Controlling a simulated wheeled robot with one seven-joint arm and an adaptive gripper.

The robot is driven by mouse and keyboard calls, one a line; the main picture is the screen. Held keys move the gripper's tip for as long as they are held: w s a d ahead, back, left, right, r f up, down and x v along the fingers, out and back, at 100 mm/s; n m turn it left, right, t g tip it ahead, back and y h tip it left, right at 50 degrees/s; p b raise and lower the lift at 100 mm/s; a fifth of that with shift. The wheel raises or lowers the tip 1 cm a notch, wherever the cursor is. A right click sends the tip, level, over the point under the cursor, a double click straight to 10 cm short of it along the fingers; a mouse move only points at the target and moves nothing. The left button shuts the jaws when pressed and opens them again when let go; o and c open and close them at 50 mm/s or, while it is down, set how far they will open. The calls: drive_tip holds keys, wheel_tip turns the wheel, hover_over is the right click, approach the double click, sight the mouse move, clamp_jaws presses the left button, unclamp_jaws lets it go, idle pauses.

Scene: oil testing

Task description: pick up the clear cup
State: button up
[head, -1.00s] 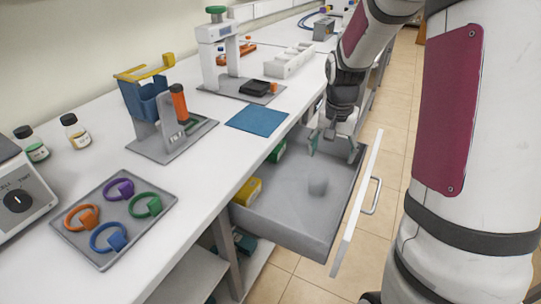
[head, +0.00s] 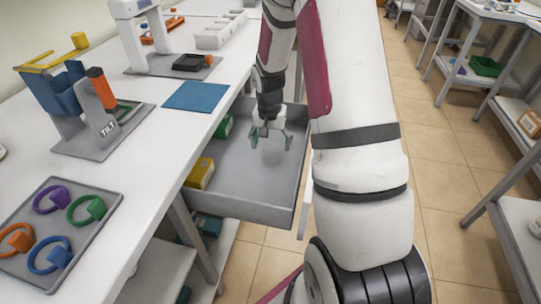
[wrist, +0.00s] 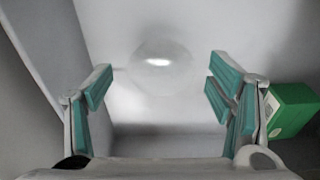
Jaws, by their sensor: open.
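The clear cup (wrist: 160,72) is a faint, see-through round shape on the drawer floor, ahead of and between my fingers in the wrist view. In the head view the cup (head: 273,158) shows dimly just below my gripper. My gripper (head: 271,142) is open and points down into the drawer. In the wrist view my gripper (wrist: 160,88) has its two teal-padded fingers spread wide, with nothing held between them. The cup's exact edges are hard to make out.
The open grey drawer (head: 240,190) has walls close around my gripper. A green box (wrist: 290,108) lies beside the right finger. A yellow box (head: 200,173) sits at the drawer's left side. The white counter (head: 150,185) is to the left, with a blue mat (head: 196,95).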

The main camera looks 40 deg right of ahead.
sight(271, 151)
drive_tip(key=f, duration=0.4)
drive_tip(key=shift+w+d+f, duration=0.1)
drive_tip(key=shift+w+d, duration=0.1)
drive_tip(key=shift+w, duration=0.05)
drive_tip(key=shift+c, duration=0.2)
drive_tip(key=c, duration=1.2)
drive_tip(key=shift+c, duration=0.2)
